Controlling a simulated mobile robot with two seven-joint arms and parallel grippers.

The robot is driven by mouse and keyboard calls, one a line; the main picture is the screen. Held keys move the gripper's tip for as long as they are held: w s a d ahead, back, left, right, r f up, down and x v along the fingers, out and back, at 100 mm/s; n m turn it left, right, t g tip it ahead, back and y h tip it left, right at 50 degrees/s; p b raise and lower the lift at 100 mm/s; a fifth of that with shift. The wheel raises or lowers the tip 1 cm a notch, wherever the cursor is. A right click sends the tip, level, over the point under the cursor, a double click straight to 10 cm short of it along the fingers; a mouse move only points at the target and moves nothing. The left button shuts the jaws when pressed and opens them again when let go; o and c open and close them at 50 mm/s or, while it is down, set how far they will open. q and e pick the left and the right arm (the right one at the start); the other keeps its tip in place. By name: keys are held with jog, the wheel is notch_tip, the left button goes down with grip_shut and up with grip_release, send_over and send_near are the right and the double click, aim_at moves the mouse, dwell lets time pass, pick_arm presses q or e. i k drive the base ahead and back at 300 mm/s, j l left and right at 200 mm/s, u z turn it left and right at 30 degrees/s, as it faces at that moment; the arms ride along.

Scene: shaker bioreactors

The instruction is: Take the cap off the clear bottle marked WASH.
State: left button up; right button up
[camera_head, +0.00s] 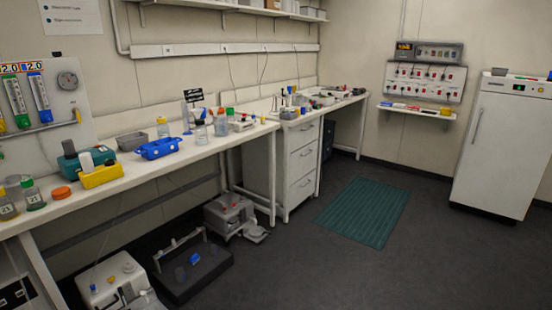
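Several small bottles stand on the long white bench, too small for me to read any WASH marking. A clear vessel (200,132) and a clear bottle (221,126) stand further right, near a small black sign. I cannot tell which of these is the WASH bottle, or whether its cap is on. Neither of my grippers is in view.
The bench (140,178) runs along the left wall. The blue rack (160,148), a yellow box (102,177) and an orange lid (61,192) are on it. Equipment, including a black tray (200,283), sits below. A green mat (363,211) lies on open floor before a white cabinet (497,150).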

aim_at(201, 133)
jog(key=i, duration=1.3)
jog(key=i+u, duration=0.4)
jog(key=i+l+u, duration=0.25)
jog(key=i+u, duration=0.15)
jog(key=i+l+u, duration=0.8)
jog(key=k+j, duration=0.1)
